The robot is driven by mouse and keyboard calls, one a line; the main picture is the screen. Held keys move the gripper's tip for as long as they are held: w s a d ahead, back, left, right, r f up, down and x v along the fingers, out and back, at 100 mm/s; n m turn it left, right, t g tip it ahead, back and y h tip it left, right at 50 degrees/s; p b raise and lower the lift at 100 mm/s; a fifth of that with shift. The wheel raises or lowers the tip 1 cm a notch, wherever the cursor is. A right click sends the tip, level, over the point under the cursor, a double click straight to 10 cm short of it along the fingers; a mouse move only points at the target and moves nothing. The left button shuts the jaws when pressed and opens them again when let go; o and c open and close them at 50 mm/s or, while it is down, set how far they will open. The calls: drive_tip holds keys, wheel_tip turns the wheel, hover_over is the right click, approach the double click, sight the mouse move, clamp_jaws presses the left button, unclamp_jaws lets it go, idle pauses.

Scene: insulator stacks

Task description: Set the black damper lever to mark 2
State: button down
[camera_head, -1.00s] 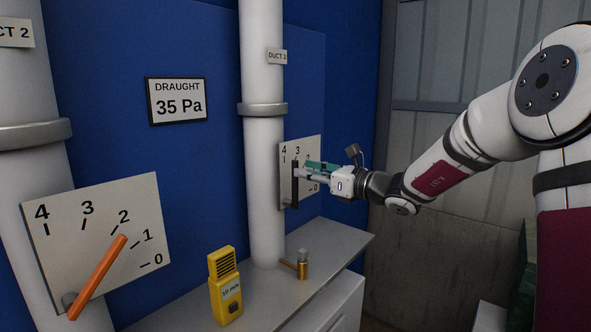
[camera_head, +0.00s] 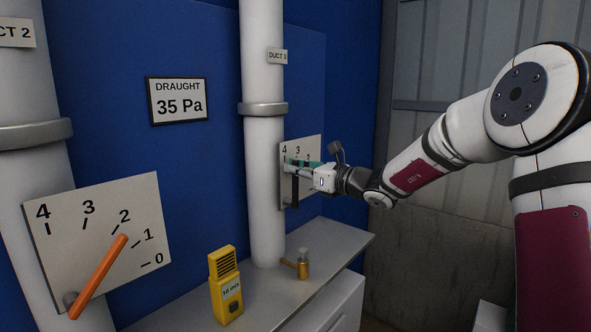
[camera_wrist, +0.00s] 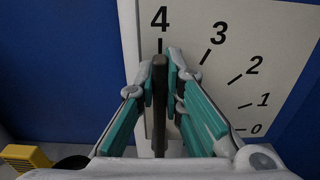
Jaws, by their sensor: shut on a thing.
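The black damper lever (camera_wrist: 159,105) stands nearly upright on its white dial plate (camera_wrist: 205,25), with its tip just under the mark for 4. In the head view the lower part of the lever (camera_head: 295,192) shows below my gripper (camera_head: 292,165), on the dial plate (camera_head: 283,198) beside the middle duct. In the wrist view my gripper's teal-padded fingers (camera_wrist: 160,65) stand on both sides of the lever, shut on it. Mark 2 (camera_wrist: 254,66) is to the right of the lever. In the head view the fingers hide the lever's upper part.
A larger dial with an orange lever (camera_head: 98,277) near its 2 is at the left. A yellow meter (camera_head: 226,285) and a small brass fitting (camera_head: 303,266) stand on the grey cabinet top (camera_head: 335,243) below. The duct (camera_head: 264,190) is close left of the dial.

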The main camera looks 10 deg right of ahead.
drive_tip(key=shift+d, duration=0.1)
drive_tip(key=w+d+f+m+p, duration=0.2)
drive_tip(key=w+d+f+m, duration=0.1)
drive_tip(key=m, duration=0.6)
drive_tip(key=shift+w+d, duration=0.6)
drive_tip(key=shift+d, duration=0.75)
drive_tip(key=c, duration=1.7)
unclamp_jaws()
